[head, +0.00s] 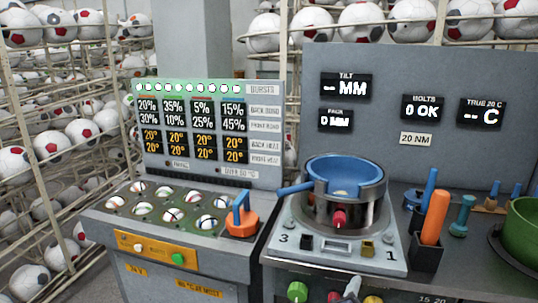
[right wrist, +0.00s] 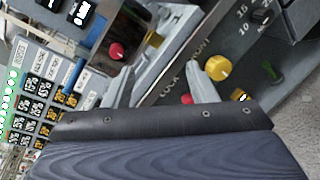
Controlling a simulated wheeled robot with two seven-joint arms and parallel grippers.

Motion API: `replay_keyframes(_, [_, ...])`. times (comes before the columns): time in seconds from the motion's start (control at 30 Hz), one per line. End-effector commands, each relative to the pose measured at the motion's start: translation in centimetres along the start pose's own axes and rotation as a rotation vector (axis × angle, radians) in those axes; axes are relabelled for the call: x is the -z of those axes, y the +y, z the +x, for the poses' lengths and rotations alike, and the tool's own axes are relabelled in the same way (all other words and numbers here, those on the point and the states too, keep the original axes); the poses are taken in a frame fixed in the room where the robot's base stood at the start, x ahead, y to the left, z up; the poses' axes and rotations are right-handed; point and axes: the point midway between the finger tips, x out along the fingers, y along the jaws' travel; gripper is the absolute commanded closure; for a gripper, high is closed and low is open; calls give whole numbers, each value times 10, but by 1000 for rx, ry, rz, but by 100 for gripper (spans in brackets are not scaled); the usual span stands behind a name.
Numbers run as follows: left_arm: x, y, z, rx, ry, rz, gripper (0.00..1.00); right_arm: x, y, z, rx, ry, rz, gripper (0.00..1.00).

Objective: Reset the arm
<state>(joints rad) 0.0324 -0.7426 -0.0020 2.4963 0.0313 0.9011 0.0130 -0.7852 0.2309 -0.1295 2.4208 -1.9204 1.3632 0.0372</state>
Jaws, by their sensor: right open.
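My right gripper (right wrist: 160,84) is open in the right wrist view, with its two grey fingers apart and nothing between them. The fingers are in front of the press console's front panel, near a yellow knob (right wrist: 218,68) and a red button (right wrist: 187,99). In the head view a grey tip, which looks like part of my right gripper (head: 352,286), shows at the bottom edge, between the red and yellow knobs. The rest of it is cut off. My left gripper is not in view.
The press (head: 345,190) with its blue ring and handle stands on the console. An orange-handled tool (head: 434,217) stands in a dark holder to its right. A green bowl (head: 522,228) is at the right edge. Ball racks (head: 60,150) stand on the left.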

Motion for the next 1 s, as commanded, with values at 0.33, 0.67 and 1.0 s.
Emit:
replay_keyframes(0.33, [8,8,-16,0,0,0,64,-56,-97,-7,517,-14,335,48])
replay_keyframes(0.67, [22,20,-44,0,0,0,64,-65,-155,-109,1238,52,1238,48])
replay_keyframes(1.0, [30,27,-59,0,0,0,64,-68,-85,-149,1432,185,2024,48])
